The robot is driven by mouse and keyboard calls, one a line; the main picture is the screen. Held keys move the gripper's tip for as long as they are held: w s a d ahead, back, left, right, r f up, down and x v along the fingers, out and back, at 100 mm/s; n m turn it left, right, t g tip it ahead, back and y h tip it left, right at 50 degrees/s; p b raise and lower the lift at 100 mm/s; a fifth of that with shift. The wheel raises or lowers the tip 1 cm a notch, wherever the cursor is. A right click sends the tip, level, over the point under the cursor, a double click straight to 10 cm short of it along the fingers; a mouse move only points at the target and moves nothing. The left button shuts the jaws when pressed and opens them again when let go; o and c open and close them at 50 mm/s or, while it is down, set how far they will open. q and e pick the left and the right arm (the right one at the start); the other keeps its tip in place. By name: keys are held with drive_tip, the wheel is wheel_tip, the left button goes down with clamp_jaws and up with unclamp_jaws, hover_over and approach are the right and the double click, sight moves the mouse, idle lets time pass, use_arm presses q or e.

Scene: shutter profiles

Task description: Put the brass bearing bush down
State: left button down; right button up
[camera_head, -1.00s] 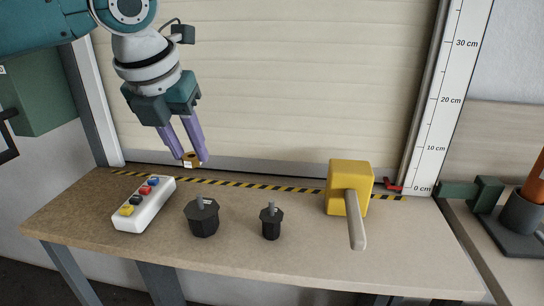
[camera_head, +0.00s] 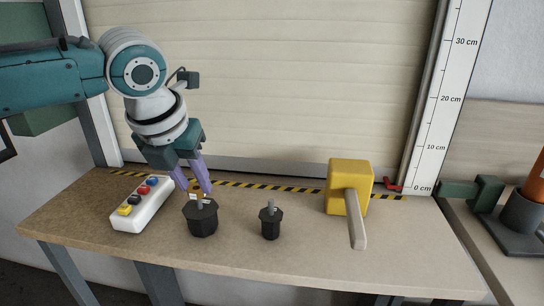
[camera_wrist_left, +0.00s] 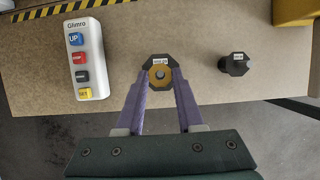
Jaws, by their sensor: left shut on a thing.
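My left gripper (camera_head: 202,193) is shut on the brass bearing bush, low over the larger black octagonal piece (camera_head: 202,219). In the left wrist view the bush (camera_wrist_left: 153,77) is a brass ring between the purple fingertips (camera_wrist_left: 160,79). A grey pin shows in its hole, in line with the larger piece (camera_wrist_left: 160,58). I cannot tell whether the bush is around that pin or just above it. In the head view the fingers and labels mostly hide the bush. A smaller black octagonal piece (camera_head: 270,226) with a grey pin stands to the right. My right gripper is not in view.
A white button box (camera_head: 143,206) lies left of the larger piece. A yellow mallet (camera_head: 350,186) stands at the right, its handle toward the front. The shutter (camera_head: 270,80) rises behind the striped bench edge. Bare bench (camera_head: 320,262) lies in front.

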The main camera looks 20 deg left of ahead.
use_arm(q)
drive_tip(key=c, duration=0.5)
unclamp_jaws()
drive_tip(key=shift+c, duration=0.2)
